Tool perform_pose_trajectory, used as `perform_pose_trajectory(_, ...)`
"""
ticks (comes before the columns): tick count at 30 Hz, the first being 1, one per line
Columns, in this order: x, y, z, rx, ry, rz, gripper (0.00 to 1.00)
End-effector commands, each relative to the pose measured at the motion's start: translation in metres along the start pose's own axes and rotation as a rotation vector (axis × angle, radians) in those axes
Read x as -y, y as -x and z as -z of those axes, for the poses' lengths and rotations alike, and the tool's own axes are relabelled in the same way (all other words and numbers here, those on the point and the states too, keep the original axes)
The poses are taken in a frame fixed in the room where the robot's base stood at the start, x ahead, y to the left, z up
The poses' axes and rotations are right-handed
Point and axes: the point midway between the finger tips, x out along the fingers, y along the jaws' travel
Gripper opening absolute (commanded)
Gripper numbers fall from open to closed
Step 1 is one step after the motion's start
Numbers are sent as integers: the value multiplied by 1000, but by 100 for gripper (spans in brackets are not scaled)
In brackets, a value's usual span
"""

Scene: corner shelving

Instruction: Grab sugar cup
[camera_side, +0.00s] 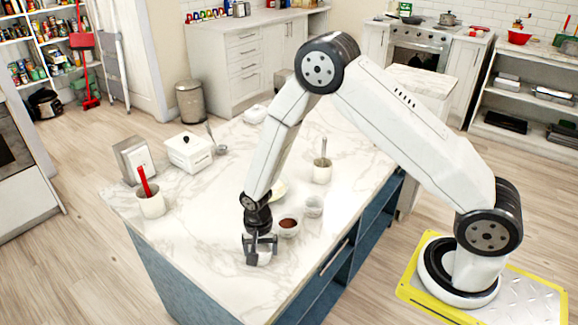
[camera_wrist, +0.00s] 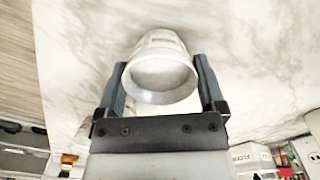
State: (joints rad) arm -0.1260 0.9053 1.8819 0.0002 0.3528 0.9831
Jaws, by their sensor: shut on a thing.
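The sugar cup (camera_wrist: 161,84) is a small round white cup in the wrist view, with pale contents inside its rim. It sits between the two dark fingers of my gripper (camera_wrist: 159,68), which is shut on its sides. In the side view my gripper (camera_side: 261,250) points down, low over the front part of the marble counter. There the cup is mostly hidden by the fingers. I cannot tell whether it touches the counter.
A cup with brown contents (camera_side: 289,228) and a clear cup (camera_side: 314,206) stand close to the right of my gripper on the marble island (camera_side: 195,240). A cup with a spoon (camera_side: 322,172), a white box (camera_side: 189,153) and a cup with a red utensil (camera_side: 151,204) are farther back.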

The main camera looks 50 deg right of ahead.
Motion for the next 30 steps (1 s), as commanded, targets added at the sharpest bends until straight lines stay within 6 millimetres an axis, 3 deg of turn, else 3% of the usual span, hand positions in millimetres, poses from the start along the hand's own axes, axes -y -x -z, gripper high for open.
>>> perform_pose_trajectory(8, 1, 7, 0, -1, 0, 2, 24)
perform_pose_trajectory(16, 1, 32, 0, -1, 0, 2, 24)
perform_pose_trajectory(30, -36, 86, -26, -1, 0, 1, 24)
